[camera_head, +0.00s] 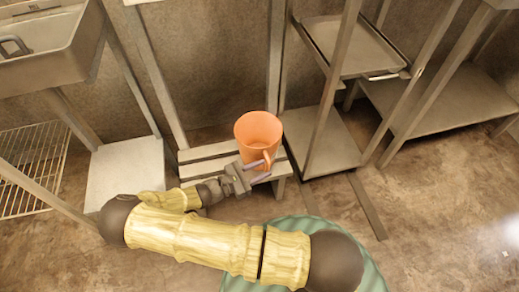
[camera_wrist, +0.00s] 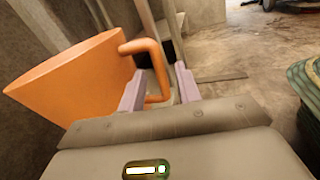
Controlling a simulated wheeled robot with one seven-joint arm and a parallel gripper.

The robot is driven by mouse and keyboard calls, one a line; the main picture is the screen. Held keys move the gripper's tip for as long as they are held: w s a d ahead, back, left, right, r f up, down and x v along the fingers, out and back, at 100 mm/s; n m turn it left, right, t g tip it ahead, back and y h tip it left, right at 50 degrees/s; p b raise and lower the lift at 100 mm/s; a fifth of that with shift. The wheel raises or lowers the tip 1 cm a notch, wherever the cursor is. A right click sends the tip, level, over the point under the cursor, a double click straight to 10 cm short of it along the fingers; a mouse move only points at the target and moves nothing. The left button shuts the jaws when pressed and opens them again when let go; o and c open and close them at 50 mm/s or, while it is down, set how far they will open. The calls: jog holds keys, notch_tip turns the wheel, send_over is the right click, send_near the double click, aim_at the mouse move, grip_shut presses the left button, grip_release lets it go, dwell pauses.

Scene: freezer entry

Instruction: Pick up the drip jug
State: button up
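The orange drip jug (camera_head: 258,136) stands upright on a low light-coloured slatted stool (camera_head: 210,153), its handle towards my gripper. My gripper (camera_head: 262,170) is at the handle side of the jug, low over the stool's front right part. In the wrist view the jug (camera_wrist: 75,80) fills the left side and looks tilted by the camera angle. Its handle (camera_wrist: 158,68) shows between the two pale purple fingers of my gripper (camera_wrist: 160,86). The fingers stand apart, with a visible gap to the handle on the right. Contact on the left finger is unclear.
A metal rack with shelves (camera_head: 330,140) stands close right of the stool. A white box-like block (camera_head: 125,172) and a wire rack (camera_head: 32,168) are at the left. A sink basin (camera_head: 45,50) hangs above them. Brown floor (camera_head: 440,215) is open at the right front.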

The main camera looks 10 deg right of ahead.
aim_at(268, 167)
jog(key=shift+f+b+x, duration=0.2)
jog(key=shift+b+x, duration=0.25)
jog(key=shift+x, duration=0.75)
jog(key=shift+d+r, duration=0.1)
jog(key=shift+d, duration=0.25)
grip_shut()
